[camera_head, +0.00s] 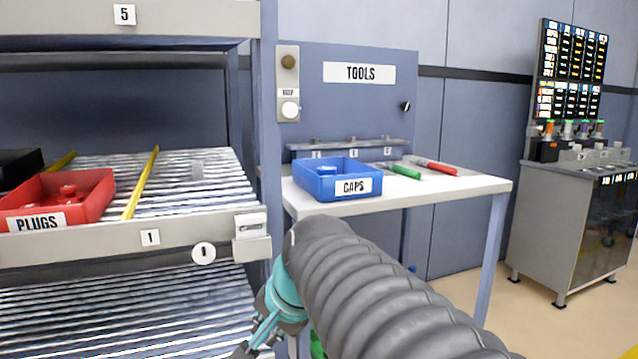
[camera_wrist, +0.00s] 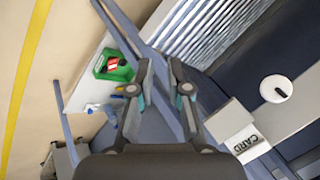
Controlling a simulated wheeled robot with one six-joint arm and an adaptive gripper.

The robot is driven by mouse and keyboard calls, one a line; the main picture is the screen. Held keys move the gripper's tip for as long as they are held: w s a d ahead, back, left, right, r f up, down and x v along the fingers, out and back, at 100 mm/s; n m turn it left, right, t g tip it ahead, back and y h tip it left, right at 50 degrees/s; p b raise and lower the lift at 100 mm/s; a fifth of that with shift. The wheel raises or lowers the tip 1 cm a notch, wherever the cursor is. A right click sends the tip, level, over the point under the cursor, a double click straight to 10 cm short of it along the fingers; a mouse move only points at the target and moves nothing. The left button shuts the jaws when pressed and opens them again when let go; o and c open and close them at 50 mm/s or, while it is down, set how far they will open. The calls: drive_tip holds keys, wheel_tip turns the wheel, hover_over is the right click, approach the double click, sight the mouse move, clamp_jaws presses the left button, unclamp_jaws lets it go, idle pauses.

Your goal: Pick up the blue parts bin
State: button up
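My gripper (camera_head: 258,338) hangs low in front of and below the table, pointing down and left, partly cut off by the lower picture edge. In the wrist view my gripper (camera_wrist: 161,70) has its two fingers apart with nothing between them. The blue bin does not show in the wrist view. In the head view my arm passes just in front of the table's front edge.
A red PLUGS bin (camera_head: 70,196) lies on the roller rack left of the table. Green (camera_head: 407,172) and red (camera_head: 436,166) handled tools lie right of the blue bin. A green bin (camera_wrist: 114,66) and a CARD box (camera_wrist: 238,130) show in the wrist view.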

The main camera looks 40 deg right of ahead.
drive_tip(key=w+d+r+m+t, duration=0.1)
drive_tip(key=w+d+r+m, duration=0.5)
drive_tip(key=d+m, duration=0.2)
drive_tip(key=m+t+h, duration=0.3)
drive_tip(key=m+t, duration=0.2)
drive_tip(key=m, duration=1.4)
approach(369, 167)
drive_tip(key=x, duration=1)
drive_tip(key=shift+w+d+f, duration=0.1)
drive_tip(key=shift+w+d, duration=0.05)
drive_tip(key=shift+w, duration=0.05)
clamp_jaws()
